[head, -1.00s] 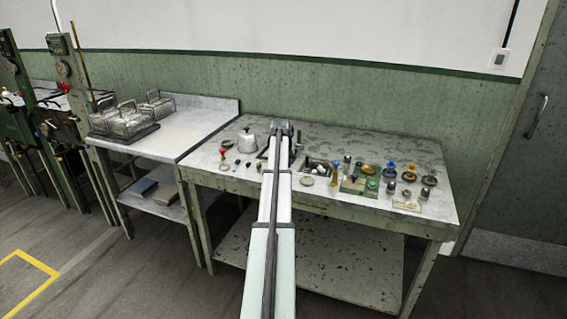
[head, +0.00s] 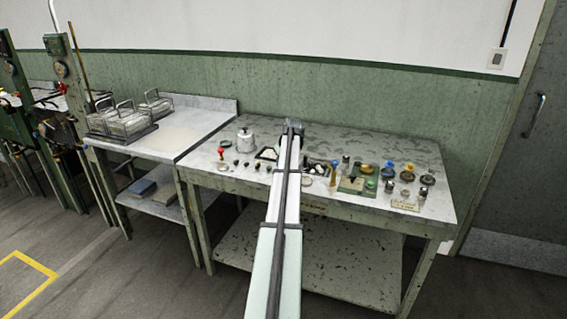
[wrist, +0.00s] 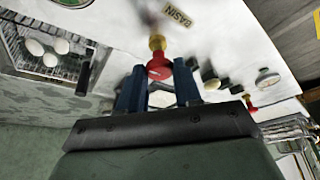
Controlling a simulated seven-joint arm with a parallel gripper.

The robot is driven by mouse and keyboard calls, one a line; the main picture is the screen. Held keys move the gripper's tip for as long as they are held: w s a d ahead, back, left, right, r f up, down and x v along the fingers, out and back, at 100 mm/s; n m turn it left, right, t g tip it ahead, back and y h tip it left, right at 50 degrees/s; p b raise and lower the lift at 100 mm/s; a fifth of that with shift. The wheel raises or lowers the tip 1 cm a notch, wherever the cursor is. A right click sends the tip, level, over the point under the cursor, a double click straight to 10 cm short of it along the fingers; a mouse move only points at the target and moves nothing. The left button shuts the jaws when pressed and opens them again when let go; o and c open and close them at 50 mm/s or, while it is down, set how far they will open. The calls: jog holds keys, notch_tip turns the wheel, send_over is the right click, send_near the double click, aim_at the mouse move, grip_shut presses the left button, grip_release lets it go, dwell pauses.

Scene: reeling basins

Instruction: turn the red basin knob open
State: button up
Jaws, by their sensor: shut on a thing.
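The red basin knob (wrist: 158,69) shows in the wrist view on a brass stem (wrist: 157,43), beside a label reading "BASIN" (wrist: 177,17). My gripper (wrist: 159,88) has a blue finger on each side of the knob and is shut on it near the fingertips. In the head view my arm reaches over the worktable (head: 330,205), and its end (head: 292,128) is at the back of the table. My arm hides the basin knob and the fingertips there.
A second red-topped knob (head: 221,151) and a pale kettle-like pot (head: 245,141) stand left of my arm. A tray with white oval things (wrist: 45,55) is at the left in the wrist view. Several coloured knobs and small parts crowd the table's right side.

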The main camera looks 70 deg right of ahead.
dwell(0.4)
jog(key=o, duration=1)
jog(key=shift+o, duration=0.2)
jog(key=shift+r, duration=0.1)
jog(key=v, duration=1.3)
jog(key=shift+a+r, duration=0.2)
jog(key=shift+s, duration=0.15)
